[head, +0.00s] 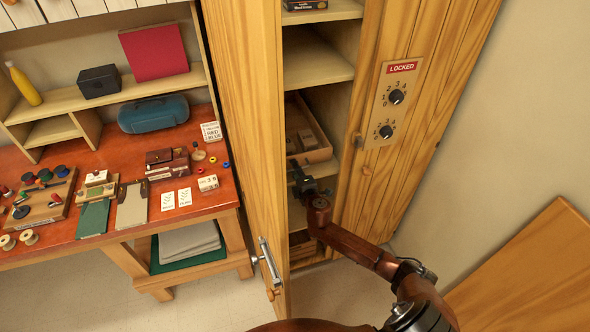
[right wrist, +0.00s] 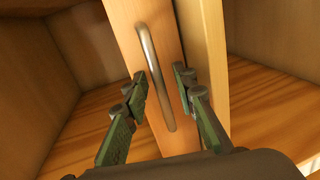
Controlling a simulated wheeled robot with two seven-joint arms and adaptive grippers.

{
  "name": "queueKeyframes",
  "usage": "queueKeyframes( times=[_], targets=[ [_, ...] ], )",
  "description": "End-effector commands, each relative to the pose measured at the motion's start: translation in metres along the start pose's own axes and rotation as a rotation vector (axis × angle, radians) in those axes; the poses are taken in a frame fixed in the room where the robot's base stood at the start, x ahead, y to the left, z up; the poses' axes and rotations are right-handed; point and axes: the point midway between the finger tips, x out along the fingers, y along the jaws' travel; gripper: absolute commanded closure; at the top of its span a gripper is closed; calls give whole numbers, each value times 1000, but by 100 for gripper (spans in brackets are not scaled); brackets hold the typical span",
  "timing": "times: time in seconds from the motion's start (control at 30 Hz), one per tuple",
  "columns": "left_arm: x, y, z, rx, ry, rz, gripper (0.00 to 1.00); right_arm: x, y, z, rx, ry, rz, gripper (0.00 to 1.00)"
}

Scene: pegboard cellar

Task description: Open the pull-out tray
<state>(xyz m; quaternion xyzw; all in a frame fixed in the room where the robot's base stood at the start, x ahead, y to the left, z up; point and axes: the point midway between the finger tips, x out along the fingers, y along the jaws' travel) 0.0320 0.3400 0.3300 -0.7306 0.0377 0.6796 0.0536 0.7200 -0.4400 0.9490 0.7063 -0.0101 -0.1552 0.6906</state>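The pull-out tray (head: 319,155) is a shallow wooden tray on a shelf inside the tall cabinet, with small boxes in it. Its wooden front (right wrist: 128,28) with a curved metal bar handle (right wrist: 152,70) shows in the right wrist view. My right gripper (right wrist: 162,88) is open, with one dark green finger on each side of the handle. I see gaps between the fingers and the bar. In the head view the right gripper (head: 302,180) is just below the tray's front, and the handle is hidden there. My left gripper is not in view.
The cabinet's left door (head: 245,120) stands open, with a metal handle (head: 268,262). The right door (head: 415,90) bears a LOCKED panel (head: 401,100) with two dials. A red workbench (head: 225,200) with small objects is at left; a wooden panel (head: 535,275) is at lower right.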

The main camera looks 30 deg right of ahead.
Motion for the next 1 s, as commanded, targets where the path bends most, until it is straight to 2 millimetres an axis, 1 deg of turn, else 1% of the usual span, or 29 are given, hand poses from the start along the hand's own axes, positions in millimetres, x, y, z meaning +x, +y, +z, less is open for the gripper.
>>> queueKeyframes(
  times=[0.03, 0.3, 0.37, 1.0],
  targets=[
    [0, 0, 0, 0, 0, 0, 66, 0, 0, 0, 0, 0, 0, 79],
    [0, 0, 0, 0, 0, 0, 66, 0, 0, 0, 0, 0, 0, 97],
    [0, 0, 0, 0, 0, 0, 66, 0, 0, 0, 0, -1, 0, 100],
    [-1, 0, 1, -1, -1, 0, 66, -1, -1, -1, 0, 1, -2, 100]
  ],
)
